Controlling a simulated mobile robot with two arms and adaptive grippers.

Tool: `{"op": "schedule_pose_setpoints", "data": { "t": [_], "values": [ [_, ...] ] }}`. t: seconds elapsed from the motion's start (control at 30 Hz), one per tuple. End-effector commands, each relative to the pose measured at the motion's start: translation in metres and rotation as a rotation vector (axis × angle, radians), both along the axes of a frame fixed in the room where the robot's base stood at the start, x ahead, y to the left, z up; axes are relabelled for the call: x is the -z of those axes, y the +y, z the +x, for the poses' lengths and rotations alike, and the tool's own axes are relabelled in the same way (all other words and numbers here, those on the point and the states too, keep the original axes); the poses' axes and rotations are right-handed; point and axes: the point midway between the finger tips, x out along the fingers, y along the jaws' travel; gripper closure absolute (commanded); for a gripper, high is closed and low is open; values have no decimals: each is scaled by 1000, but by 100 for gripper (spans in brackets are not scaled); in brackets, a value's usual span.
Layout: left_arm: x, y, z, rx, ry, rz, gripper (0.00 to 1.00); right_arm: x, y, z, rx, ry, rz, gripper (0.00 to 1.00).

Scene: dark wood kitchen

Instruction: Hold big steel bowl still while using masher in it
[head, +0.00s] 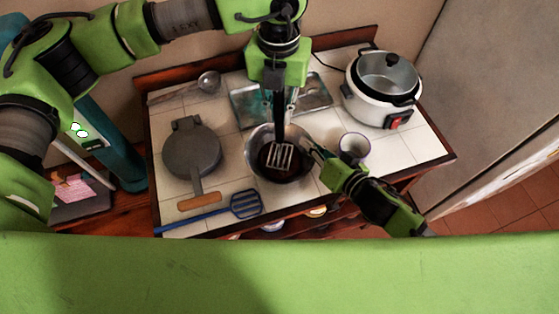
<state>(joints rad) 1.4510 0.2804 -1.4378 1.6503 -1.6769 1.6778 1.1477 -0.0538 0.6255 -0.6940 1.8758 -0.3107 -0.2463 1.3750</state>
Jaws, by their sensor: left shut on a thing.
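The big steel bowl (251,150) stands on the white tiled counter, near its front middle, with something dark inside. My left gripper (280,104) points down above the bowl and is shut on the masher (280,157). The masher's slotted metal head is inside the bowl's outline, over the dark contents. Whether it touches them is hard to tell. My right gripper (318,156) comes in from the lower right, with its fingertips at the bowl's right rim. The fingers are too small to tell whether they are closed on the rim.
A white rice cooker (377,108) stands at the back right and a cup (353,148) right of the bowl. A dark round press (191,152), a blue slotted turner (245,204) and a ladle (208,82) lie left. A metal tray (248,104) is behind the bowl.

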Motion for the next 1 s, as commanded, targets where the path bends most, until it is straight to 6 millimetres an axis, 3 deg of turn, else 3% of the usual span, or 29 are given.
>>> {"op": "schedule_pose_setpoints", "data": {
  "t": [0.57, 1.0],
  "values": [
    [1, 0, 0, 0, 0, -1, 100, 1, 0, 0, 0, 1, -1, 100],
    [13, 0, 0, -1, 0, -1, 100, 1, 0, 0, 0, 1, -1, 100]
  ]
}}
